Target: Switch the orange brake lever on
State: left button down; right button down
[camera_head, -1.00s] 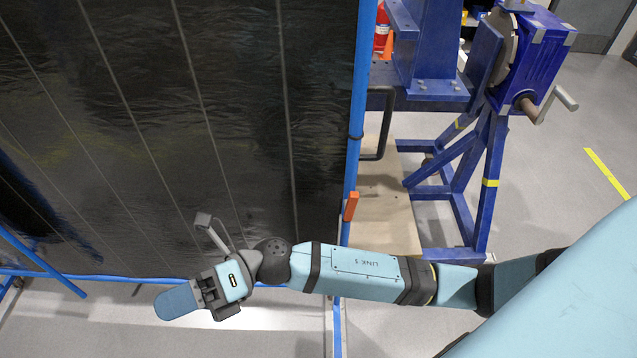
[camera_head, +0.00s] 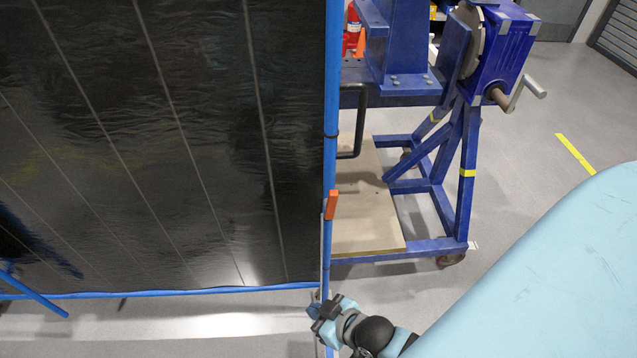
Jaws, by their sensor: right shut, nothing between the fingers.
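The orange brake lever (camera_head: 331,205) is a small orange bar on the blue upright pipe (camera_head: 327,240) at the right edge of the dark panel. It stands nearly upright along the pipe, tilted slightly. My right gripper (camera_head: 320,308) is below the lever in the picture, near the panel's lower right corner. It is clearly apart from the lever. It is shut and empty, though its fingers are small and partly hidden by the wrist. My left gripper is not in view.
The large dark panel (camera_head: 200,150) fills the left. A black handle (camera_head: 361,120) sticks out right of the pipe. A blue wheeled stand (camera_head: 467,170) with a hand crank (camera_head: 525,90) is at the right. A wooden board (camera_head: 365,220) lies low between. Grey floor is open at far right.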

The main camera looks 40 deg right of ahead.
aim_at(329, 203)
jog(key=j+z, duration=0.1)
jog(key=z, duration=0.7)
jog(key=i+j+z, duration=0.1)
jog(key=j+z, duration=0.75)
jog(key=j, duration=0.75)
jog(key=k+j+z, duration=0.1)
jog(key=j, duration=0.5)
